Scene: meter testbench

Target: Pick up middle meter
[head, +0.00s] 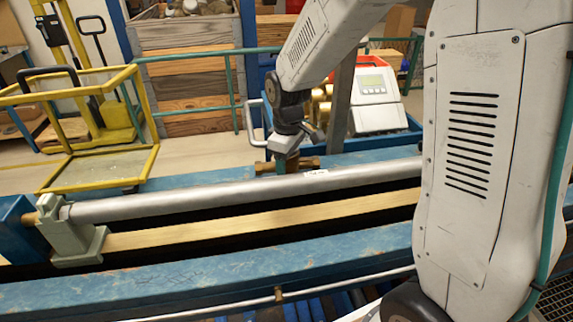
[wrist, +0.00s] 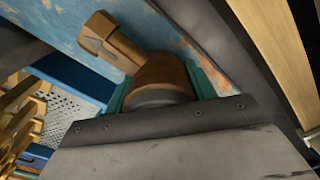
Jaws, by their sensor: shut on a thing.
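The brass meter (wrist: 160,72) is between the two teal fingers of my gripper (wrist: 158,90) in the wrist view. Its round body has a dark grey band, and a brass end fitting (wrist: 113,42) sticks out to the upper left. In the head view my gripper (head: 279,166) points down behind the grey pipe and is shut on the meter (head: 303,162). Only the meter's brass ends show on either side of the fingers. The pipe hides its lower part, so I cannot tell whether it touches the blue bench.
A long grey pipe (head: 210,199) runs across the blue bench (head: 200,281), with a pale green clamp (head: 78,235) at its left end. A white device with a display (head: 377,100) stands behind, right of my gripper. A yellow-railed cart (head: 95,170) is at the left.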

